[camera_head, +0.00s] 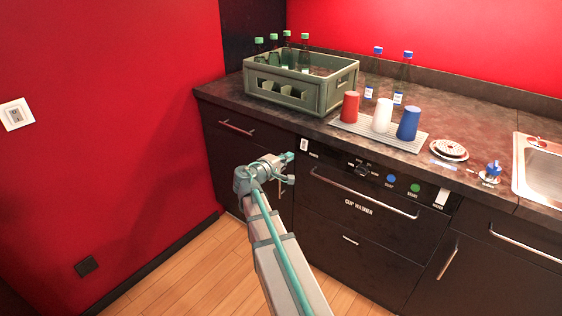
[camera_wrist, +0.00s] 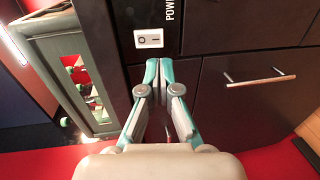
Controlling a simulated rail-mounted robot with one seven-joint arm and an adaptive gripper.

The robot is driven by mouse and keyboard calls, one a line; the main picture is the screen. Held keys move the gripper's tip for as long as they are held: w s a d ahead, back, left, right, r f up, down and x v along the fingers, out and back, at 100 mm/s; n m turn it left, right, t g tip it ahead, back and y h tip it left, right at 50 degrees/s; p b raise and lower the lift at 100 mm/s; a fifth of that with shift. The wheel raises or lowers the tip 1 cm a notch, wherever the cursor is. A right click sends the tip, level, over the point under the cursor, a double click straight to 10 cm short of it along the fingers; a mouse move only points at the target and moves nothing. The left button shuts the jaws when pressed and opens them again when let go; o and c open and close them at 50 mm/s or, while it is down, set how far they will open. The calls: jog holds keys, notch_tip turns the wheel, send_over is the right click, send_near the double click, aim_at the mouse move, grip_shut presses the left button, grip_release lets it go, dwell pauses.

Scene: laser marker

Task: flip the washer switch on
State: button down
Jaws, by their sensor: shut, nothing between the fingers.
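The washer switch (camera_head: 304,144) is a small white plate at the upper left of the black cup washer front (camera_head: 350,205). In the wrist view the switch (camera_wrist: 149,38) shows O and I marks, beside the word POWER. Which way the rocker is pressed is too small to tell. My gripper (camera_head: 289,157) is shut and empty, just left of and slightly below the switch in the head view. In the wrist view the closed fingertips (camera_wrist: 159,66) are near the switch, below it in the picture. I cannot tell whether they touch the panel.
The counter above holds a green crate (camera_head: 290,94) with bottles, a rack with a red cup (camera_head: 349,107), a white cup (camera_head: 382,114) and a blue cup (camera_head: 409,123). A drawer handle (camera_head: 237,128) and the washer's long handle (camera_head: 362,191) stick out nearby. The floor (camera_head: 190,275) is clear.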

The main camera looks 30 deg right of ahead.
aim_at(303, 149)
jog(key=x, duration=0.7)
jog(key=shift+w+d, duration=0.15)
jog(key=shift+d, duration=0.05)
jog(key=shift+d+f, duration=0.1)
